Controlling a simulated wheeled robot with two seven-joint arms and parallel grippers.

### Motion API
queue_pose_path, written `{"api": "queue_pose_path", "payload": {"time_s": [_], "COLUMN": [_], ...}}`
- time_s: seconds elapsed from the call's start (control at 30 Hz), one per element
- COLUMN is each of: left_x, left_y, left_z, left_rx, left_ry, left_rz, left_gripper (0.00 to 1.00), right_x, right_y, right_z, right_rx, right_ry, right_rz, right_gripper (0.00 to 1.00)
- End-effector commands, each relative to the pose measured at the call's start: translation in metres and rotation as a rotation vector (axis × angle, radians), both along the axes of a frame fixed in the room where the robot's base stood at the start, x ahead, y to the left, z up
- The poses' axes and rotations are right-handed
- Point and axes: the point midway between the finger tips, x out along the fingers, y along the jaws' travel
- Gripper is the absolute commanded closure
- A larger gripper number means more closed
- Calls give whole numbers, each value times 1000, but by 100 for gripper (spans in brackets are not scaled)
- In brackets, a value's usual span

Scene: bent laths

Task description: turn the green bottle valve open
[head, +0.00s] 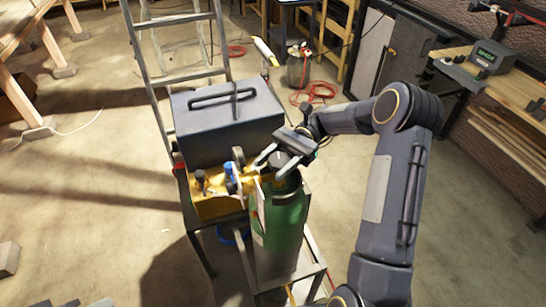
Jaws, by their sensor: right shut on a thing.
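A green bottle (280,222) stands upright on a metal stand in the middle of the head view. Its lower part looks grey. My right gripper (270,166) is at the bottle's dark top and shut on the valve there. The gripper's fingers and body cover most of the valve, so how far it is turned cannot be seen. My right arm comes in from the lower right. My left gripper does not show.
A grey toolbox (228,117) stands right behind the bottle. A ladder (155,65) stands behind. A workbench (520,85) is at right. Open concrete floor lies at left.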

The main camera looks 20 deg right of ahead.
Motion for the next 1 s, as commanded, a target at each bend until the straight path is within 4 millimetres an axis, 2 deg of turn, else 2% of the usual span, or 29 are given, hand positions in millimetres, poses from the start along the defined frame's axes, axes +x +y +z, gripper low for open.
{"api": "queue_pose_path", "payload": {"time_s": [0.4, 1.0], "left_x": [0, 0], "left_y": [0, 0], "left_z": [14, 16], "left_rx": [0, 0], "left_ry": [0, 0], "left_rz": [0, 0], "left_gripper": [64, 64], "right_x": [-3, -4], "right_y": [-3, -3], "right_z": [1, 1], "right_rx": [6, 3], "right_ry": [-2, -1], "right_rz": [214, 278], "right_gripper": [75, 75]}}
